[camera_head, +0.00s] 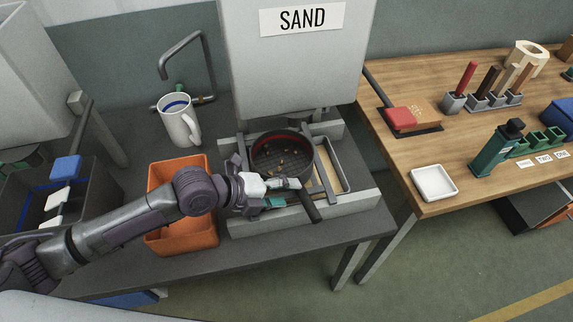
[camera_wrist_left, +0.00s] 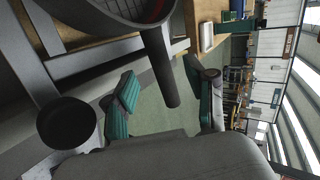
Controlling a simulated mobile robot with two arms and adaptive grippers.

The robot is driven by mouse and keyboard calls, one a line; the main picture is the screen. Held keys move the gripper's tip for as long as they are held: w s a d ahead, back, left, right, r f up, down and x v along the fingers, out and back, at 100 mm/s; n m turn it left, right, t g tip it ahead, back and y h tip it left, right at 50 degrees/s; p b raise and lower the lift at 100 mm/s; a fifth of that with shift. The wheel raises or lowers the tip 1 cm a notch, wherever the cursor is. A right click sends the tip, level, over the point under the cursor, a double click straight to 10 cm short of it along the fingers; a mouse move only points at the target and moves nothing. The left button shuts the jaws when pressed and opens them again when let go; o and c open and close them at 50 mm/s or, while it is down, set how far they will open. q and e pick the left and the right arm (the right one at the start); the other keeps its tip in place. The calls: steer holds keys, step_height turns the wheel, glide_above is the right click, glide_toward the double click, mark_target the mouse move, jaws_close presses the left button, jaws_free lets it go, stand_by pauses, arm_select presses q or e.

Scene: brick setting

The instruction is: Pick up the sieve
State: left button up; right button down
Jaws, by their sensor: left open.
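The sieve (camera_head: 270,160) is a round dark pan with a red inner wall and small tan bits on its mesh. It sits on a grey frame under the SAND hopper. Its dark handle (camera_head: 309,206) points toward the front. My left gripper (camera_head: 287,193) is open just left of the handle. In the left wrist view, the handle (camera_wrist_left: 160,67) reaches into the space between the teal-padded fingers (camera_wrist_left: 162,92), and the sieve's rim shows at the top. I cannot tell whether a finger touches the handle. My right gripper is not in view.
An orange bin (camera_head: 181,240) stands left of the frame, partly behind my left arm. A white jug (camera_head: 180,125) is behind it. The grey hopper (camera_head: 295,70) hangs close above the sieve. A wooden table (camera_head: 440,190) at right holds a white tray (camera_head: 434,183) and tools.

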mark_target(299, 193)
arm_select(q)
steer(key=p+x, duration=0.1)
steer(key=x, duration=0.5)
steer(key=shift+a, duration=0.1)
steer(key=shift+r, duration=0.1)
steer(key=shift+c, duration=0.4)
steer(key=shift+c, duration=1.3)
jaws_close()
